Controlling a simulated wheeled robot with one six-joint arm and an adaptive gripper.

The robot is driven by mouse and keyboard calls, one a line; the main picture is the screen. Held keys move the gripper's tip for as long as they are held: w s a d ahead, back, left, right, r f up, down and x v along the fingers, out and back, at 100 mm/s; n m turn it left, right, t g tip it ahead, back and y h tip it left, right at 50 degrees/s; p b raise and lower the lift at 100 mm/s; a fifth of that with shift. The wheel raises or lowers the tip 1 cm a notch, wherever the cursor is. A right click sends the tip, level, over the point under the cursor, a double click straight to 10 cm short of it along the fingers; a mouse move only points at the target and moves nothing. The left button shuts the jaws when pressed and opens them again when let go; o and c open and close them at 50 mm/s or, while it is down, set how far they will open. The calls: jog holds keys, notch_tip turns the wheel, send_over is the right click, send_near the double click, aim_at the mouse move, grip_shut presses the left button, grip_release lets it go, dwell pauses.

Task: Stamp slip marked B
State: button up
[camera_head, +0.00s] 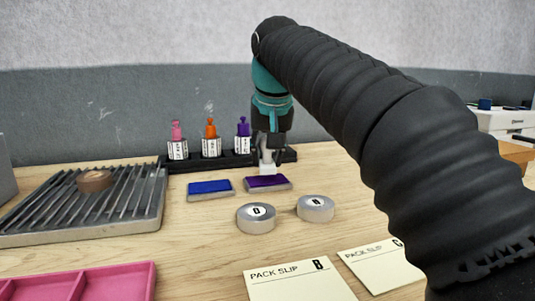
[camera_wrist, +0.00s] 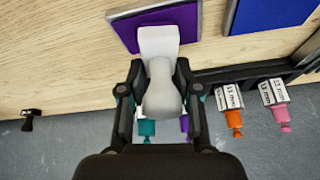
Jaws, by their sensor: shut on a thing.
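My gripper (camera_head: 268,152) is shut on a pale grey-white stamp (camera_wrist: 159,45) by its rounded handle. The stamp's block end is at the purple ink pad (camera_head: 280,184), which also shows in the wrist view (camera_wrist: 184,22). Whether the block touches the pad I cannot tell. The pack slip marked B (camera_head: 290,287) lies flat on the table at the front, partly cut off by the picture's lower edge. Its visible part carries no stamp mark.
A blue ink pad (camera_head: 210,191) lies left of the purple one. Two round tins (camera_head: 256,219) (camera_head: 316,208) stand between pads and slips. Pack slip C (camera_head: 372,262) lies right of B. A black rack (camera_head: 180,163) holds pink, orange and purple stamps. A pink tray (camera_head: 90,286) is front left.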

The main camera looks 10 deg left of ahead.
jog(key=shift+r+p, duration=0.85)
jog(key=shift+r, duration=1.85)
